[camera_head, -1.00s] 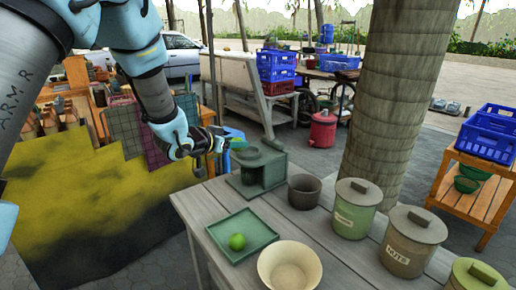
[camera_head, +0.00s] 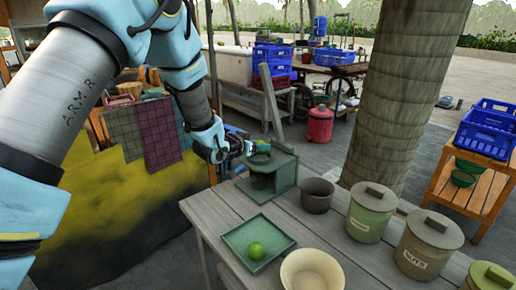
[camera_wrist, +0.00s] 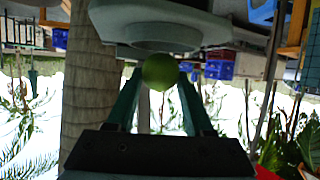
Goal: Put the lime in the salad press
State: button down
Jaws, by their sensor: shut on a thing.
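My gripper (camera_head: 257,147) is shut on a lime, which shows round and green between the two dark green fingers in the wrist view (camera_wrist: 160,72). In the head view the fingers largely hide this lime. The salad press (camera_head: 283,172) is a dark grey-green stand on the far left corner of the table. The gripper is at its top. In the wrist view, which is upside down, the round grey rim of the press (camera_wrist: 158,38) lies close to the lime. I cannot tell whether they touch. Another lime (camera_head: 256,250) lies on the square green tray (camera_head: 236,240).
A dark pot (camera_head: 316,196) stands right of the press. Lidded canisters (camera_head: 371,212) line the table's right side, and a cream bowl (camera_head: 312,272) is at the front. The wooden table (camera_head: 215,208) has bare planks around the tray. A thick trunk (camera_head: 405,100) rises behind.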

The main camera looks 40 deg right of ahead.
jog(key=shift+f, duration=0.8)
jog(key=shift+f, duration=0.2)
jog(key=shift+c, duration=1.4)
grip_release()
jog(key=shift+r, duration=0.1)
jog(key=shift+r, duration=0.2)
jog(key=b+v, duration=0.3)
jog(key=v, duration=0.9)
jog(key=shift+f, duration=0.15)
